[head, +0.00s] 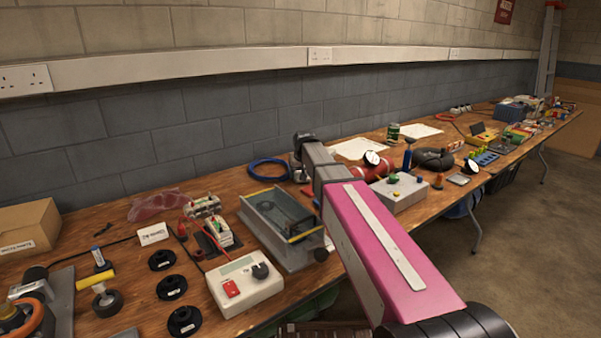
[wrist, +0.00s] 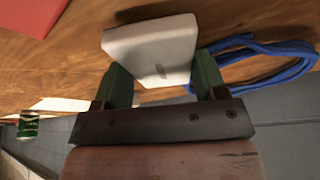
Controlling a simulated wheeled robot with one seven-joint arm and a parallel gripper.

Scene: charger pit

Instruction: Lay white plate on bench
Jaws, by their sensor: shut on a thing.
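The white plate (wrist: 152,48) is a thick, off-white, rectangular piece in the wrist view. My gripper (wrist: 155,78) is shut on it, with one green finger at each side edge. The plate's far end points toward the wooden bench (wrist: 70,60); I cannot tell whether it touches the wood. In the head view my arm reaches over the bench (head: 130,290) toward the wall, and its dark end is beside the blue cable. My fingers and the plate are hidden or too small to make out there.
A coiled blue cable (head: 268,169) lies left of my arm's end; in the wrist view the cable (wrist: 265,62) is close to the plate's right. A grey tray-like box (head: 280,225), a grey control box (head: 397,192) and white papers (head: 358,148) lie nearby. The wall (head: 210,130) rises behind.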

